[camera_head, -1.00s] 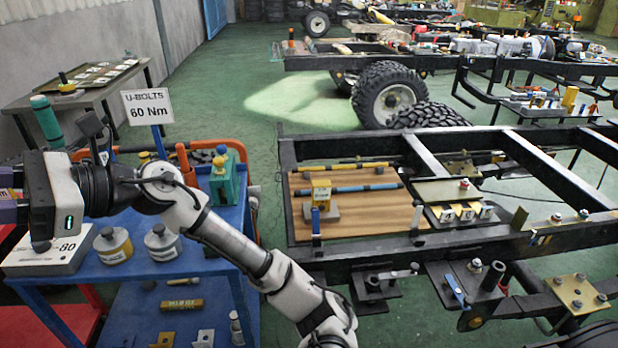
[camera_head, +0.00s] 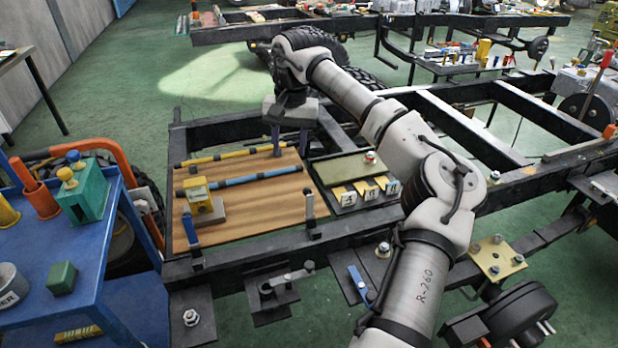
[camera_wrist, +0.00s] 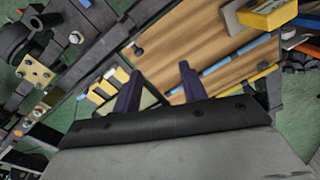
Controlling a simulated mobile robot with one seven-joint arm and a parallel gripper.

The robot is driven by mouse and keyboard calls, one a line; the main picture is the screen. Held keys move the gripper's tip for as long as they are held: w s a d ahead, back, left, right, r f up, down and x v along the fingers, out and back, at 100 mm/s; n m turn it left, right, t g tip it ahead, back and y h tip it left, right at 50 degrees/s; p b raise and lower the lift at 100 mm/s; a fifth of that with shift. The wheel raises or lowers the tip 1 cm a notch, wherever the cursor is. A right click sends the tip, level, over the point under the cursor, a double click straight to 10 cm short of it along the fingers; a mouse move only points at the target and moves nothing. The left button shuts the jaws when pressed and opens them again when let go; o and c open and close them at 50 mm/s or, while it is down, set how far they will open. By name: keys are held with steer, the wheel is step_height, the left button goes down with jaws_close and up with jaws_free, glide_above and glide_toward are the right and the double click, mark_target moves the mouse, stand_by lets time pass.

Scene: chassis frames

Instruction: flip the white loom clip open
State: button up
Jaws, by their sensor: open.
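My gripper (camera_head: 289,142) is open and empty, fingers pointing down, over the far right part of the wooden board (camera_head: 255,208). In the wrist view its two dark fingers (camera_wrist: 159,82) stand apart with the board beyond. No clip is plainly recognisable as the white loom clip. A yellow tube (camera_head: 235,154) and a blue tube (camera_head: 248,178) lie across the board. The gripper appears apart from all of these.
A yellow block on a grey base (camera_head: 203,203) stands on the board's left. A blue cart (camera_head: 75,250) stands at the left.

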glide_above(307, 188)
steer(key=shift+h, duration=0.4)
step_height(307, 188, down, 13)
steer(key=shift+f+p, duration=0.15)
steer(key=shift+p, duration=0.95)
jaws_close()
